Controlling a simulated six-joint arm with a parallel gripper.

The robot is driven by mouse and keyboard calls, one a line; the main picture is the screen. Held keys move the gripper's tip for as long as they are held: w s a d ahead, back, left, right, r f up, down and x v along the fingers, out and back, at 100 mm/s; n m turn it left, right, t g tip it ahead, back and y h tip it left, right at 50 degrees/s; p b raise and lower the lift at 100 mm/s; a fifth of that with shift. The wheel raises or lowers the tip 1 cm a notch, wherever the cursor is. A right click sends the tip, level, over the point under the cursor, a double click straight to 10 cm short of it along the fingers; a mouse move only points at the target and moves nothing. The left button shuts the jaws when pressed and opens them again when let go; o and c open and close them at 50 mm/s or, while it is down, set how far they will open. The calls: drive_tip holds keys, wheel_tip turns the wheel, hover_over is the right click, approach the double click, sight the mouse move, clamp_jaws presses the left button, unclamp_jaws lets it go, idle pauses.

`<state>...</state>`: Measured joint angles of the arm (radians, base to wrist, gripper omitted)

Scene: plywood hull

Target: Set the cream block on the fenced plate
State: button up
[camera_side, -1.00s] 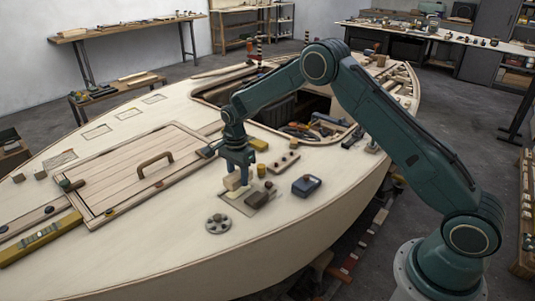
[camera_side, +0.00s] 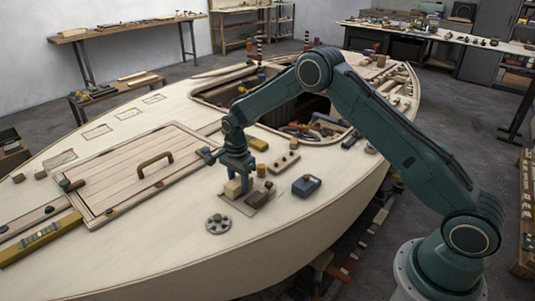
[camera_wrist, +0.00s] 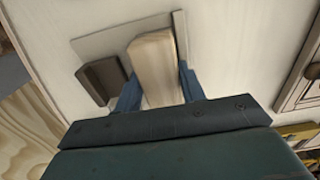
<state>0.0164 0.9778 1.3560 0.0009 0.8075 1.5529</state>
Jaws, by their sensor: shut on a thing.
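My gripper (camera_side: 236,185) is shut on the cream block (camera_side: 232,189), with one blue finger on each side of it in the wrist view. The block (camera_wrist: 154,62) is upright in the side view and is over the pale grey fenced plate (camera_wrist: 92,45). It is close to the plate's surface; I cannot tell whether it touches. A thin raised fence (camera_wrist: 180,32) stands along the plate's right side in the wrist view, close beside the block. A dark brown block (camera_wrist: 102,80) is on the left of the cream block, a small gap apart. My gripper hides the plate's near part.
A hatch with a handle (camera_side: 155,164) lies left. Bare deck is in front.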

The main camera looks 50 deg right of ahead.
sight(238, 180)
drive_tip(key=shift+s+f, duration=0.15)
drive_tip(key=shift+f, duration=0.7)
idle(0.8)
drive_tip(key=o, duration=0.8)
drive_tip(key=shift+c, duration=1.2)
drive_tip(key=shift+o, duration=0.8)
drive_tip(key=shift+r, duration=0.1)
drive_tip(key=shift+o, duration=1)
drive_tip(key=shift+w+r, duration=0.2)
drive_tip(key=shift+r, duration=3.35)
drive_tip(key=shift+r, duration=0.1)
